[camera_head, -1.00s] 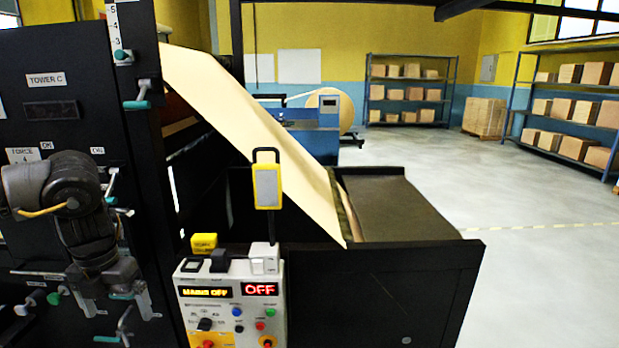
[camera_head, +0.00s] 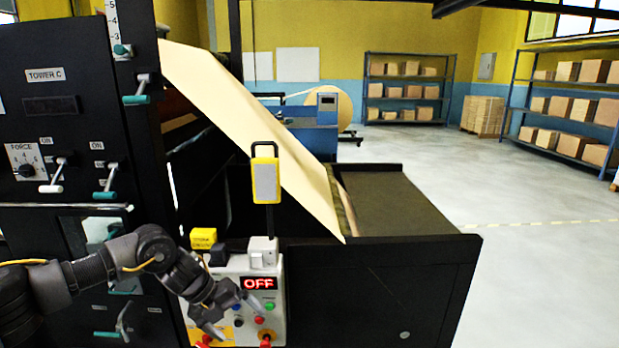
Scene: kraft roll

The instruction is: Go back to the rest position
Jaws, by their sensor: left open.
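My left gripper (camera_head: 240,325) is in front of the control box (camera_head: 276,322), low in the view. Its fingers are apart and I see nothing between them. The left arm comes in from the lower left and covers much of the box's left side. The box's red display (camera_head: 259,283) reads OFF. A red button and a green button show below that display. I cannot tell whether the fingers touch the box. My right gripper is not in view.
The black machine panel (camera_head: 50,125) marked TOWER C carries several levers and a FORCE knob (camera_head: 26,169). A kraft sheet (camera_head: 255,130) slopes down to a dark conveyor bed (camera_head: 395,205). Shelves with boxes (camera_head: 408,90) stand far back.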

